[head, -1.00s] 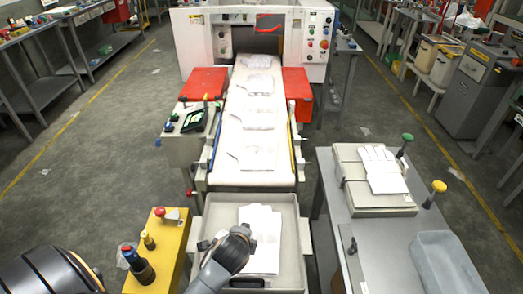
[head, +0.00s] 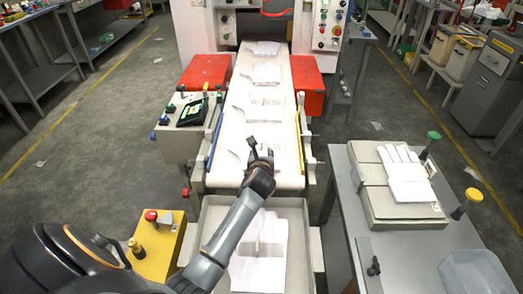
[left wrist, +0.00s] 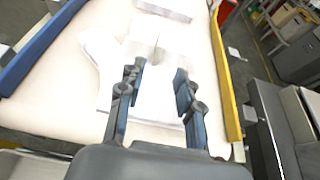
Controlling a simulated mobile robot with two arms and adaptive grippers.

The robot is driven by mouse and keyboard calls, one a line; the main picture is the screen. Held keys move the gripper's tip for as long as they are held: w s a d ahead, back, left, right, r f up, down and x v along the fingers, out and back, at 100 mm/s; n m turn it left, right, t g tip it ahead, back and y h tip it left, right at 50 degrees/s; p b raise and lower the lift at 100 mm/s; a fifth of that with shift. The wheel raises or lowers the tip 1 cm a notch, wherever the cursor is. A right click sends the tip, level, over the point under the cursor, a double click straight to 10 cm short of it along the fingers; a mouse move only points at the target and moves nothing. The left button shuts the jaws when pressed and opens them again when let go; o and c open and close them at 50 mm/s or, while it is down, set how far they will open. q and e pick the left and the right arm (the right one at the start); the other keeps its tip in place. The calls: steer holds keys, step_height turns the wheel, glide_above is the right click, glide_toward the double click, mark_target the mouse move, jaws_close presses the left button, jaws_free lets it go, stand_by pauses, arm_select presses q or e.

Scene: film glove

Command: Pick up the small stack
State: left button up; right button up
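Several flat white glove stacks lie along the white conveyor belt (head: 238,178). The nearest belt stack (head: 285,157) is partly hidden by my left gripper (head: 261,146), which is above the belt's near end. In the left wrist view, my left gripper (left wrist: 158,80) is open, its two dark fingers apart over this white stack (left wrist: 155,98). I cannot tell whether they touch it. Nothing is held. Another white stack (head: 270,262) lies in the grey tray (head: 303,222) below the belt, partly covered by my left arm. My right gripper is not in view.
A blue rail (head: 215,140) and a yellow rail (left wrist: 229,90) edge the belt. A yellow control box (head: 158,250) stands left of the tray. On the right, a grey table (head: 352,205) holds a pale block with a white glove (head: 404,178) on it.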

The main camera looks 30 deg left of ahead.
mark_target(261, 144)
arm_select(q)
steer(key=shift+x, duration=1.2)
steer(key=shift+w+a+f, duration=0.1)
steer(key=shift+w+a, duration=0.15)
steer(key=shift+w, duration=0.1)
steer(key=x, duration=0.3)
steer(key=shift+w+a+b, duration=0.2)
steer(key=shift+a+b, duration=0.1)
steer(key=shift+b, duration=0.05)
steer(key=shift+w+a, duration=0.2)
steer(key=shift+w, duration=0.1)
steer(key=shift+w+f, duration=0.1)
steer(key=shift+w, duration=0.05)
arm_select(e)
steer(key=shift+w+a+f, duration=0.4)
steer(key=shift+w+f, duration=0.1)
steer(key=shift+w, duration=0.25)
arm_select(q)
steer(key=shift+c, duration=0.4)
steer(key=shift+a, duration=0.1)
jaws_close()
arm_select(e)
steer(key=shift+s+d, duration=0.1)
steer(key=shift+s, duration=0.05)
